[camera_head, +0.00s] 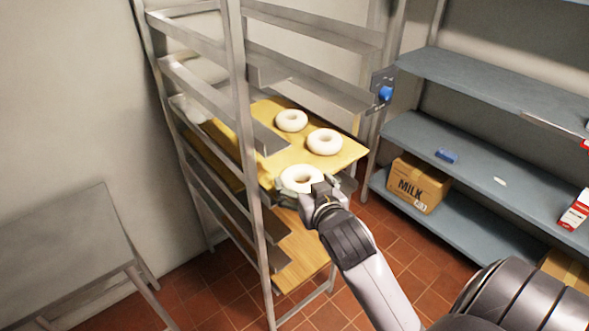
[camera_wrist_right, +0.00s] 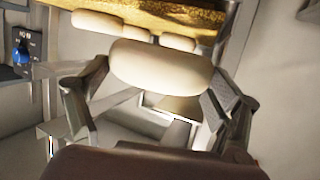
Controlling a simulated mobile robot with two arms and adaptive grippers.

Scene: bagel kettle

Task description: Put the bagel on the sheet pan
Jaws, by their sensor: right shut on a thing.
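A pale bagel (camera_head: 302,178) is held in my right gripper (camera_head: 310,190) at the front edge of a yellow board in the rack. In the right wrist view the bagel (camera_wrist_right: 160,67) sits between the two fingers of the right gripper (camera_wrist_right: 160,85), which are shut on it. The yellow board (camera_head: 345,155) bears other bagels, one nearer the right (camera_head: 324,141) and one farther back (camera_head: 291,120). In the right wrist view the board's edge (camera_wrist_right: 190,14) is beyond the held bagel. I cannot tell whether the held bagel touches the board. No clear sheet pan is identifiable otherwise. My left gripper is not in view.
The metal rack's upright post (camera_head: 238,120) stands left of the bagels, with rails above the board. A grey table (camera_head: 70,255) is at the left. Blue-grey shelves (camera_head: 440,150) with a milk box (camera_head: 415,185) stand at the right. Tiled floor shows below.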

